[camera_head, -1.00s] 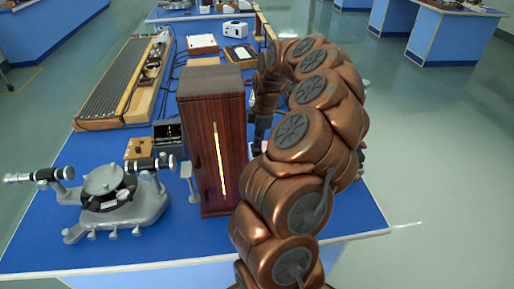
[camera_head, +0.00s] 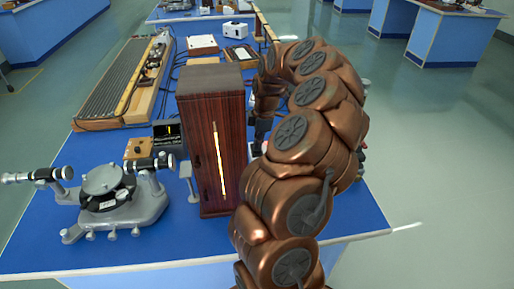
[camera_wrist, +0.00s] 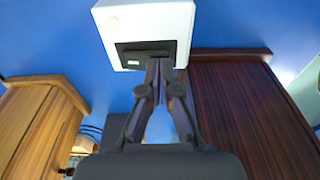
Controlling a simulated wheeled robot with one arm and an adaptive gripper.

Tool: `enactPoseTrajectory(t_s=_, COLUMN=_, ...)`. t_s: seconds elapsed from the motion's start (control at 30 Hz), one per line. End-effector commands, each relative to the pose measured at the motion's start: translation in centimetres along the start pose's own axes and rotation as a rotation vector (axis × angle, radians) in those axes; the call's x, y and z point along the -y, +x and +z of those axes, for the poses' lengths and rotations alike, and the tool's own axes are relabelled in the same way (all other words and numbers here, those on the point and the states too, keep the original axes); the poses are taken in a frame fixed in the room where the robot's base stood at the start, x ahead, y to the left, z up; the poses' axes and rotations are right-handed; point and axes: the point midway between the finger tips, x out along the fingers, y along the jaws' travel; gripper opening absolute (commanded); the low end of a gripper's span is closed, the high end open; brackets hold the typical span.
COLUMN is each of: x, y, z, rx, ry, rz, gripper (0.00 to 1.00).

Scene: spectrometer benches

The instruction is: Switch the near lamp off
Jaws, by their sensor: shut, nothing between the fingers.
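The near lamp is a tall dark-red wooden housing (camera_head: 212,140) on the blue bench, with a bright vertical slit on its front, so it is lit. In the wrist view a dark wooden housing (camera_wrist: 238,105) stands on the right. A white box (camera_wrist: 147,22) with a black panel (camera_wrist: 133,57) and a small pale rocker-like mark is at the top of that view. My gripper (camera_wrist: 160,64) is shut and empty, its fingertips at the panel's lower edge; whether they touch it I cannot tell.
A grey spectrometer (camera_head: 112,195) stands left of the housing. A small dark box (camera_head: 168,138) and a wooden block (camera_head: 138,148) lie behind it. A long slotted apparatus (camera_head: 115,90) fills the back left. The wrist view shows a light wooden piece (camera_wrist: 35,125) at left.

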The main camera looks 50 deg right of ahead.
Motion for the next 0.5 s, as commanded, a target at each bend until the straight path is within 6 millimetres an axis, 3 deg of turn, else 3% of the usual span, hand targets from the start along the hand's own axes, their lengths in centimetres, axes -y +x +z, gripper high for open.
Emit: enactPoseTrajectory(t_s=0.5, x=0.0, y=0.43, z=0.07, rx=0.0, ry=0.0, rz=0.0, gripper=0.0)
